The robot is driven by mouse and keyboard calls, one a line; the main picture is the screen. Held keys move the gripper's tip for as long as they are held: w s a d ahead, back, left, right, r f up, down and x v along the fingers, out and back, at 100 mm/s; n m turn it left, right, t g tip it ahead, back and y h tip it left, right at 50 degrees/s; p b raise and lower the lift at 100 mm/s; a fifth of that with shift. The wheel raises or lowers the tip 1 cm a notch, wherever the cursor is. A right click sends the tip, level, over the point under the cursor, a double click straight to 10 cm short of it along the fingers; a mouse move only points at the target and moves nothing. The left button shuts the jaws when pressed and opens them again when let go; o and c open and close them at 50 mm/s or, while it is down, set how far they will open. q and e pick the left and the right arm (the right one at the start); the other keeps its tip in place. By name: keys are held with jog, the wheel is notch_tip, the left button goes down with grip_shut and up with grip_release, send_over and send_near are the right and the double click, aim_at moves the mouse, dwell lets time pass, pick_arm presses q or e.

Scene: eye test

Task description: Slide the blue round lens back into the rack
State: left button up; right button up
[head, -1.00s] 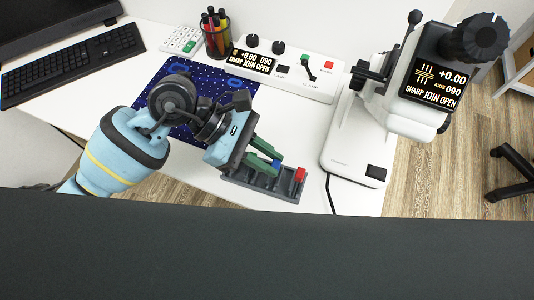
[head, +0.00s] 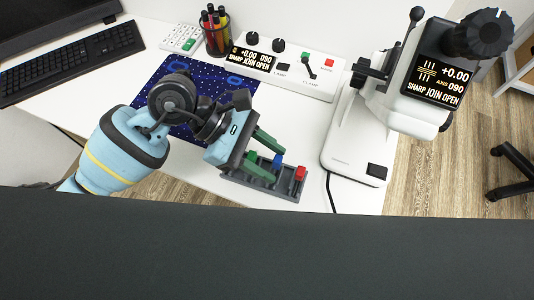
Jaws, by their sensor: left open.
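The grey rack (head: 288,191) stands on the white table near its front edge. The blue lens (head: 278,159) shows only as a small blue piece at the rack, between my left gripper's fingers. Its round part is hidden, and I cannot tell how deep it sits. My left gripper (head: 272,161) has green fingers spread apart over the rack, with a gap to the blue piece. A red piece (head: 300,172) stands at the rack's right end. My right gripper is not in view.
A white instrument (head: 350,150) with a display stands right of the rack. A control panel (head: 300,75), a pen cup (head: 216,35) and a dark blue patterned mat (head: 150,92) lie behind. The white table between rack and panel is clear.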

aim_at(254, 156)
pick_arm(q)
jog(key=v, duration=0.7)
jog(key=shift+a+r+b, duration=0.3)
jog(key=shift+b, duration=0.05)
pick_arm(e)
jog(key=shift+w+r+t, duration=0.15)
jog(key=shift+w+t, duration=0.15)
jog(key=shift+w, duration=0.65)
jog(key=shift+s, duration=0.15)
